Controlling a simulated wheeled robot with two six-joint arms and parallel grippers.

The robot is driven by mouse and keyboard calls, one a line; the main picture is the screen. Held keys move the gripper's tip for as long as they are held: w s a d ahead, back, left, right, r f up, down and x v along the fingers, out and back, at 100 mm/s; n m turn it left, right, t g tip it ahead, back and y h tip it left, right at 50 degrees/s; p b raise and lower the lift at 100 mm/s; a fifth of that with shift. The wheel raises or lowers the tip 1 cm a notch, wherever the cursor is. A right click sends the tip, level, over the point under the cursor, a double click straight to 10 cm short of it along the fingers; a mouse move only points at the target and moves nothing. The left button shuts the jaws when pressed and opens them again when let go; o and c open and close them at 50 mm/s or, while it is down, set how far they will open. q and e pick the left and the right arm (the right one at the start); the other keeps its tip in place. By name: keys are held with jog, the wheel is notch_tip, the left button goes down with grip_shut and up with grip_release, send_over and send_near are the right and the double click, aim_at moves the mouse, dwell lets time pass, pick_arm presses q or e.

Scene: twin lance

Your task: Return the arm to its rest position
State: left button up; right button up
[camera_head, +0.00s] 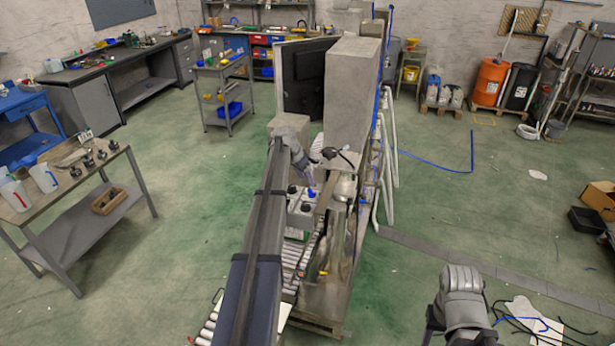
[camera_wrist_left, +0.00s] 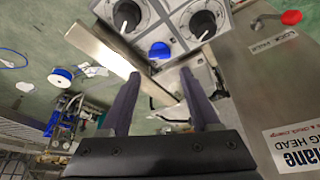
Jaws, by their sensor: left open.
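My left arm reaches from the bottom of the head view to the machine. Its gripper (camera_head: 311,184) is small there, over the light containers (camera_head: 300,211). In the left wrist view the two dark fingers of this gripper (camera_wrist_left: 160,74) are apart, with nothing held between them.
A tall grey machine (camera_head: 351,98) stands close beside the left gripper, above a roller conveyor (camera_head: 295,262). In the wrist view a labelled panel (camera_wrist_left: 270,85) with a red knob (camera_wrist_left: 291,17) is at the right. A workbench (camera_head: 80,215) stands left. Open green floor lies around.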

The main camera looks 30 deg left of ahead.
dwell(0.3)
pick_arm(q)
jog(key=shift+r, duration=0.1)
jog(key=s+d+g, duration=0.1)
jog(key=s+d, duration=0.4)
jog(key=d, duration=0.2)
jog(key=s+d+f+n, duration=0.1)
jog(key=s+d, duration=0.3)
jog(key=d, duration=0.4)
jog(key=s+d+g, duration=0.1)
jog(key=s+d, duration=0.4)
jog(key=d, duration=0.2)
jog(key=s+d+n+g+y, duration=0.1)
jog(key=s+d+n+g, duration=0.1)
jog(key=s+d, duration=1.15)
jog(key=s+d+f+m+b, duration=0.1)
jog(key=s+d+f+b, duration=0.1)
jog(key=f+b, duration=0.5)
jog(key=s+d+f+m+y+b, duration=0.1)
jog(key=s+d+f+b, duration=0.2)
jog(key=f+b, duration=0.5)
jog(key=s+d+f+m+b, duration=0.1)
jog(key=s+d+f+b, duration=0.1)
jog(key=d+f+b, duration=0.2)
notch_tip(320, 180, down, 4)
jog(key=b, duration=0.3)
jog(key=shift+s+d+r+g+y, duration=0.15)
jog(key=shift+s+d+g+y, duration=0.1)
jog(key=shift+g+y, duration=0.05)
jog(key=shift+c, duration=0.3)
